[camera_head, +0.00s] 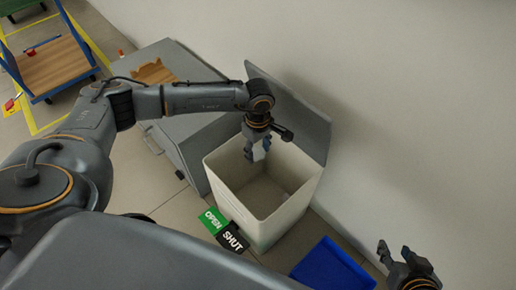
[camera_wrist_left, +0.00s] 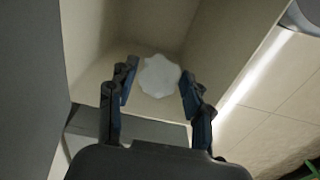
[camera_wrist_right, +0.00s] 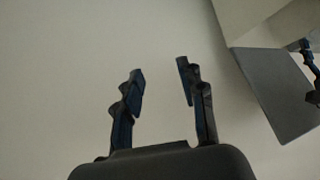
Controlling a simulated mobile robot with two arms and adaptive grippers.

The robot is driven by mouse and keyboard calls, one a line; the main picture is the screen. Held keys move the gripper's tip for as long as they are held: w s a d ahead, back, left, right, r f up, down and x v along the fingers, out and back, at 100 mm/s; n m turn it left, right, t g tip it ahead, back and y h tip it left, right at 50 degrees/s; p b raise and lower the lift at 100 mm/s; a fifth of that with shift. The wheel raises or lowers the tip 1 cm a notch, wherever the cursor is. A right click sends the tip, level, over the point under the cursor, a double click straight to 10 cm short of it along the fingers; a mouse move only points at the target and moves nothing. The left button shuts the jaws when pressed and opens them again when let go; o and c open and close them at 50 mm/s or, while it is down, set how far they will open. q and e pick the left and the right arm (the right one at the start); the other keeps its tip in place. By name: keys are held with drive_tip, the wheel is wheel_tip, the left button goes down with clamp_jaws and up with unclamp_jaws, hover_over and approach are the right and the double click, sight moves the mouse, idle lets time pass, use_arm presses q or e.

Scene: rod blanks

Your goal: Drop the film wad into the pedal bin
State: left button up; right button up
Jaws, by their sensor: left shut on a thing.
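The pedal bin (camera_head: 228,195) is a pale, square, open-topped bin with its grey lid (camera_head: 305,125) raised against the wall. Its inside looks empty in the head view. My left gripper (camera_head: 257,155) is over the bin's mouth, pointing down, and is shut on the film wad. The wad (camera_wrist_left: 159,76) is a whitish, rounded lump between the fingertips in the left wrist view, with the bin's inside walls behind it. In the head view the fingers mostly hide it. My right gripper (camera_head: 395,258) is open and empty near the wall at the lower right; its parted fingers (camera_wrist_right: 160,85) show in the right wrist view.
A green OPEN sign (camera_head: 213,221) and a black SHUT sign (camera_head: 232,238) are at the bin's front foot. A blue tray (camera_head: 332,268) lies on the floor to the right.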

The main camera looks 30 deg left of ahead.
sight(258, 157)
use_arm(q)
wheel_tip(258, 157, down, 3)
drive_tip(key=shift+f+b, duration=0.15)
drive_tip(key=shift+b, duration=0.95)
drive_tip(key=shift+f, duration=0.15)
use_arm(e)
drive_tip(key=w+a+r+t+y, duration=0.2)
drive_tip(key=w+a+r+t, duration=0.1)
drive_tip(key=w+r+t, duration=0.4)
drive_tip(key=shift+a+r, duration=0.15)
drive_tip(key=shift+r, duration=1.05)
drive_tip(key=shift+w, duration=0.1)
use_arm(q)
drive_tip(key=o, duration=0.8)
drive_tip(key=shift+o, duration=0.2)
wheel_tip(258, 157, up, 12)
drive_tip(key=shift+r, duration=0.1)
